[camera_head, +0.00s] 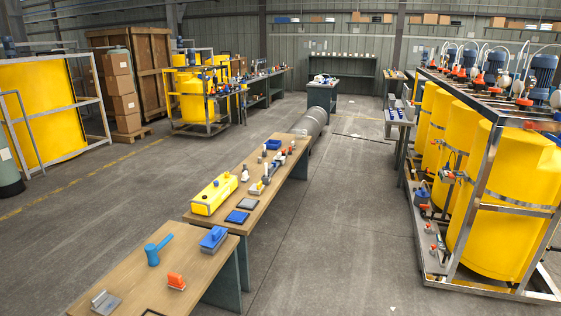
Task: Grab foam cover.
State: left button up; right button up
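No thing in the camera_head view can be told for certain as the foam cover. Neither of my grippers is in view.
The near bench (125,275) holds a blue mallet (157,250), an orange-handled item (176,281) and a grey item (105,302). A steel-framed skid with yellow tanks (500,230) stands at right. The floor (330,220) between benches and skid is clear.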

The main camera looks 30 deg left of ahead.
aim_at(279, 157)
jog(key=i+u, duration=0.45)
jog(key=i, duration=3.25)
jog(key=i+u, duration=0.15)
jog(key=i, duration=0.4)
jog(key=i+l+u, duration=0.2)
jog(key=i, duration=0.4)
jog(key=i+l+u, duration=0.15)
jog(key=i, duration=0.4)
jog(key=l, duration=0.1)
